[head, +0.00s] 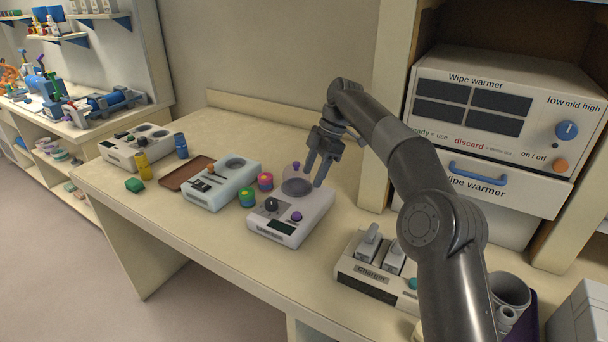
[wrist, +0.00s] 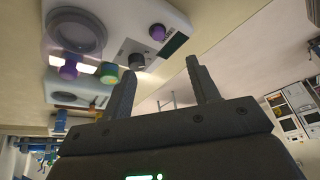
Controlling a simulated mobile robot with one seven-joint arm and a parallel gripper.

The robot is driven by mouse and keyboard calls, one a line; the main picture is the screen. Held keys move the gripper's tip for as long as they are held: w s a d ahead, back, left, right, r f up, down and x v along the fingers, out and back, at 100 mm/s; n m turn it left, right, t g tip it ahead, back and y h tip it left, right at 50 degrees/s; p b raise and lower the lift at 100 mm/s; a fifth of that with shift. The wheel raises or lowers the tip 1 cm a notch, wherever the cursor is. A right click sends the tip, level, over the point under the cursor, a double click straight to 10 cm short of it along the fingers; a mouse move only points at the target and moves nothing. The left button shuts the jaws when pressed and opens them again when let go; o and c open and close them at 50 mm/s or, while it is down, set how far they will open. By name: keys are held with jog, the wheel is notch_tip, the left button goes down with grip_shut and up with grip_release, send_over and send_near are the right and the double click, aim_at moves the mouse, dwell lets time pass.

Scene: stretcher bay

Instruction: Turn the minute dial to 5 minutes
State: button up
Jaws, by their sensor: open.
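A white device (head: 290,212) with a round well, a dark knob (head: 272,204), a purple knob (head: 297,216) and a small dark display stands on the counter. No minute markings are legible, so I cannot tell which knob is the minute dial. In the wrist view the dark knob (wrist: 136,61) and purple knob (wrist: 157,31) show beside the display (wrist: 175,46). My gripper (head: 314,177) is open and empty, above the back right part of this device; its fingers (wrist: 160,68) appear apart from both knobs.
Coloured jars (head: 248,198) stand left of the device, near a pale blue device (head: 222,186). A charger (head: 367,280) sits at front right. The wipe warmer (head: 490,120) stands at right, with a blue knob (head: 567,130). Bare counter (head: 215,225) lies in front.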

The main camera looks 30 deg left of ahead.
dwell(0.3)
jog(key=m+t, duration=0.7)
jog(key=m, duration=1.5)
send_near(272, 201)
jog(key=shift+m+t, duration=0.3)
jog(key=x, duration=0.9)
jog(key=shift+s+f, duration=0.1)
jog(key=shift+s, duration=0.25)
jog(key=shift+c, duration=0.4)
